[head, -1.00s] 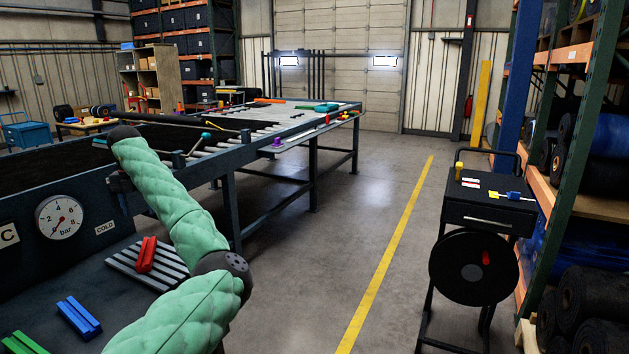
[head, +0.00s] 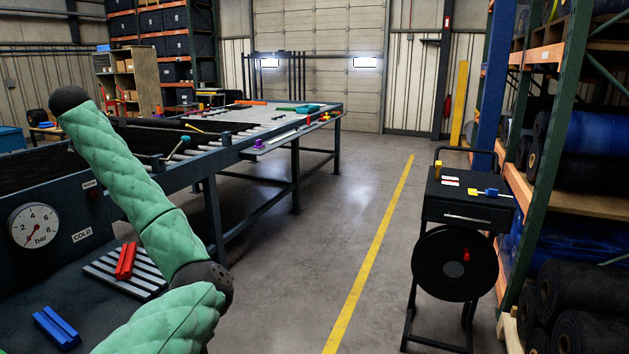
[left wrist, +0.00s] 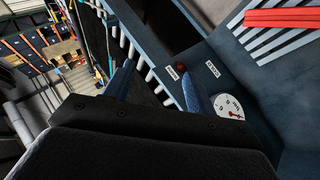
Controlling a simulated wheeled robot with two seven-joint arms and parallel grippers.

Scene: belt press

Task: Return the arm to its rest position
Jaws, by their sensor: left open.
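My left arm (head: 130,180), in a green padded sleeve, crosses the left of the head view. Its dark rounded joint (head: 68,100) is at the upper left, above the belt press (head: 140,235); the gripper itself cannot be made out there. In the left wrist view my left gripper (left wrist: 156,74) has its two blue fingers apart, with nothing between them. Behind the fingers are the press front, the round gauge (left wrist: 229,106) and a red knob (left wrist: 181,66). My right gripper is in neither view.
A red block (head: 125,261) lies on a ribbed plate (head: 105,280), with a blue block (head: 57,329) nearer me. A long roller table (head: 245,140) runs back. A black cart (head: 465,215) and shelving stand right. The floor (head: 330,230) between is clear.

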